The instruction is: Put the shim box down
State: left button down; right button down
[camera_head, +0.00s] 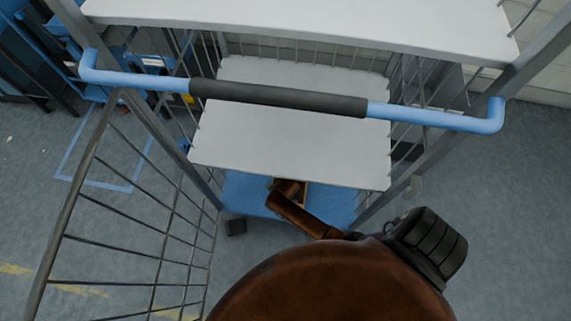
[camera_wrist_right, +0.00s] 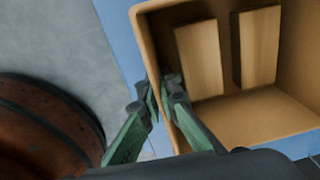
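The shim box (camera_wrist_right: 205,112) is a tan open-topped box. In the right wrist view it fills the upper right, with two pale wooden shims (camera_wrist_right: 199,58) inside. My right gripper (camera_wrist_right: 160,92) has green fingers on either side of the box's left wall and appears shut on it. In the head view only a small edge of the box (camera_head: 304,197) shows at the blue bottom shelf (camera_head: 245,193) of a cart, mostly hidden by my arm and the shelf above. I cannot tell whether the box touches the blue surface. My left gripper is not in view.
The cart has a white middle shelf (camera_head: 290,135), a white top shelf (camera_head: 300,22) and a blue handle bar with a dark grip (camera_head: 280,97) across the front. A wire mesh panel (camera_head: 130,220) stands open at the left. Grey floor lies around.

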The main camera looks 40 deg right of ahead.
jog(key=shift+f, duration=0.15)
jog(key=c, duration=2.2)
grip_release()
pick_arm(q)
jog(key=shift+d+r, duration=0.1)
pick_arm(e)
jog(key=shift+o, duration=0.2)
